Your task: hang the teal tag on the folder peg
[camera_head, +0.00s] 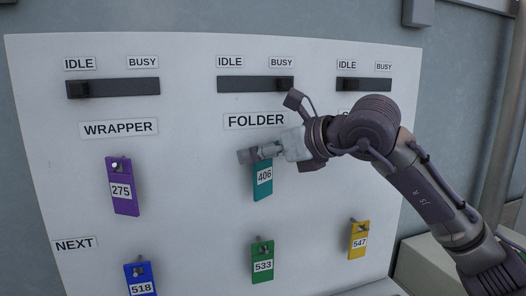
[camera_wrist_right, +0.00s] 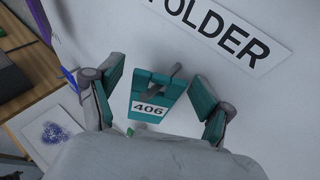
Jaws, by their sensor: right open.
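The teal tag (camera_head: 262,182), numbered 406, hangs below the FOLDER label (camera_head: 256,121) on the white board. It also shows in the right wrist view (camera_wrist_right: 147,92), slightly tilted, with the folder peg (camera_wrist_right: 175,73) sticking out at its upper part. My right gripper (camera_head: 250,154) is at the top of the tag. In the wrist view its two fingers (camera_wrist_right: 158,86) stand apart on either side of the tag, with a visible gap to each side, and hold nothing. In the head view the gripper hides the peg and the tag's top. My left gripper is not in view.
A purple tag (camera_head: 122,187) hangs under WRAPPER (camera_head: 118,128). Blue (camera_head: 140,279), green (camera_head: 262,263) and yellow (camera_head: 359,240) tags hang in the lower row beside NEXT (camera_head: 74,245). IDLE/BUSY sliders run along the top. My right arm covers the right-hand column's label.

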